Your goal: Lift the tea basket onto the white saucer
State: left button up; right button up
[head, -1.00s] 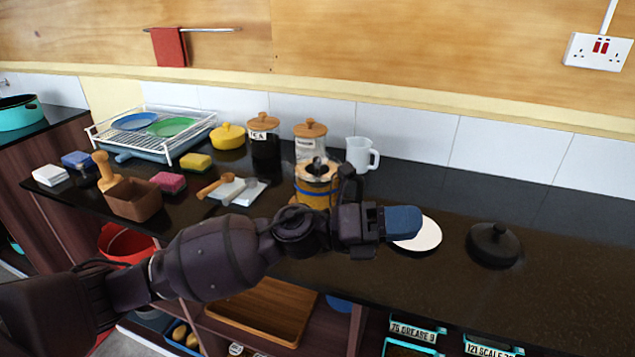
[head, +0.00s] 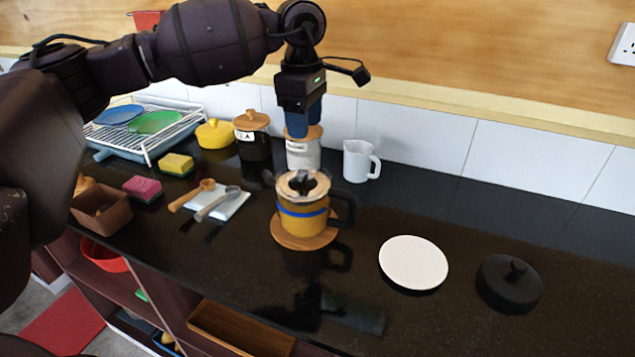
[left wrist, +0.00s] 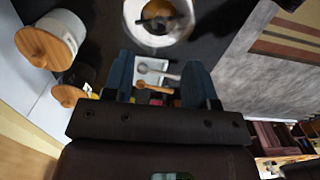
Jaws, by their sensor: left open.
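The amber teapot (head: 302,215) with a blue band stands on a round wooden coaster (head: 303,238). The dark top of the tea basket (head: 303,181) shows inside the pot's pale wooden collar; the rest of it is hidden in the pot. In the left wrist view the pot's mouth with the dark basket top (left wrist: 158,14) is at the top edge, blurred. The white saucer (head: 413,262) lies empty to the right of the pot. My left gripper (head: 297,130) points down, open and empty, above the pot in the picture, overlapping the white canister. My right gripper is out of view.
A black lid (head: 510,286) lies right of the saucer. Behind the pot stand a white canister (head: 303,153), a tea canister (head: 252,140) and a white jug (head: 358,160). The counter before the saucer is clear.

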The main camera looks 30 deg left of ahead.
pick_arm(q)
send_over(302, 171)
notch_tip(302, 171, down, 4)
jog(key=shift+r, duration=0.15)
jog(key=shift+f, duration=3.1)
grip_shut()
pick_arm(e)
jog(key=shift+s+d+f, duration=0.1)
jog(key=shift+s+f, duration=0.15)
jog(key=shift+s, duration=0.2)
